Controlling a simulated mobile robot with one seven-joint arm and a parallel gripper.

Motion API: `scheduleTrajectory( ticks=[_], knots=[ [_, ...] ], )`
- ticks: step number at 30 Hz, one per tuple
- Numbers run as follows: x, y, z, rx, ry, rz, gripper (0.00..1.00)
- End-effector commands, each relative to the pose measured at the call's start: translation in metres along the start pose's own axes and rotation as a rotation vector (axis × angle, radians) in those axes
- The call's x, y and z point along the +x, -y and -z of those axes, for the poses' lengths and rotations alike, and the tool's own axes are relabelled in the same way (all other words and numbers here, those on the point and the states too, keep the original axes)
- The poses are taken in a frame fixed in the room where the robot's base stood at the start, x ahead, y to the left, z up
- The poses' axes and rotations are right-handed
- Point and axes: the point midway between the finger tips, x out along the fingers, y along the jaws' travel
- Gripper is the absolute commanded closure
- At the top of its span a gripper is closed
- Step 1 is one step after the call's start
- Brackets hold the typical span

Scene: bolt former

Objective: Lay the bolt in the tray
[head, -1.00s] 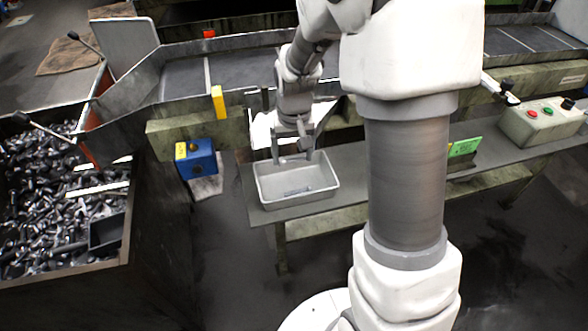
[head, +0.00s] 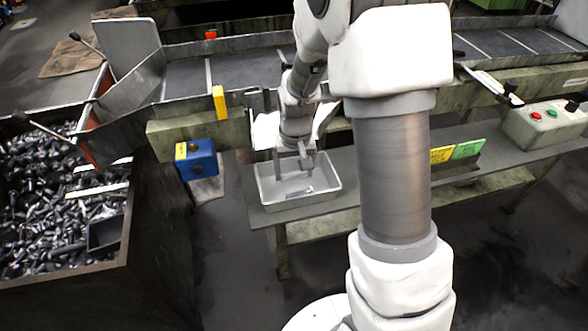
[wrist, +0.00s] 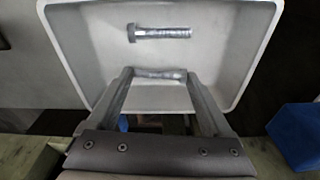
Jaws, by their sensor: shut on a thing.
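My gripper (head: 293,172) reaches down over the grey tray (head: 300,204), near its back edge. In the wrist view its two fingers (wrist: 159,76) are shut on a bolt (wrist: 160,73), which lies crosswise between the fingertips. The tray (wrist: 225,60) is beneath it. A second bolt (wrist: 160,33), with a hex head at its left end, lies on the tray floor, apart from the held one. How high the held bolt is above the tray floor is hard to tell.
The tray stands on a grey bench (head: 345,168). A bin of loose bolts (head: 45,195) is at the left. A blue box (head: 197,160) hangs beside the bench. Yellow and green cards (head: 467,149) and a button box (head: 545,125) are at the right.

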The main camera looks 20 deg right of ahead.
Motion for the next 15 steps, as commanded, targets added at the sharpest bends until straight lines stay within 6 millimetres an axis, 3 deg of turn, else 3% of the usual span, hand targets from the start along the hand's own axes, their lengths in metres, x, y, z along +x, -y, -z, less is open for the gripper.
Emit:
scheduleTrajectory(
  ticks=[4, 5, 6, 7, 15],
  knots=[
    [0.0018, 0.0000, -0.0002, 0.000, 0.000, 0.000, 0.83],
    [0.0018, 0.0000, -0.0003, 0.000, 0.000, 0.000, 0.12],
    [0.0018, 0.0000, -0.0003, 0.000, 0.000, 0.000, 0.05],
    [0.0018, 0.0000, -0.0003, 0.000, 0.000, 0.000, 0.00],
    [0.0003, 0.0000, -0.0001, 0.000, 0.000, 0.000, 0.00]
  ],
)
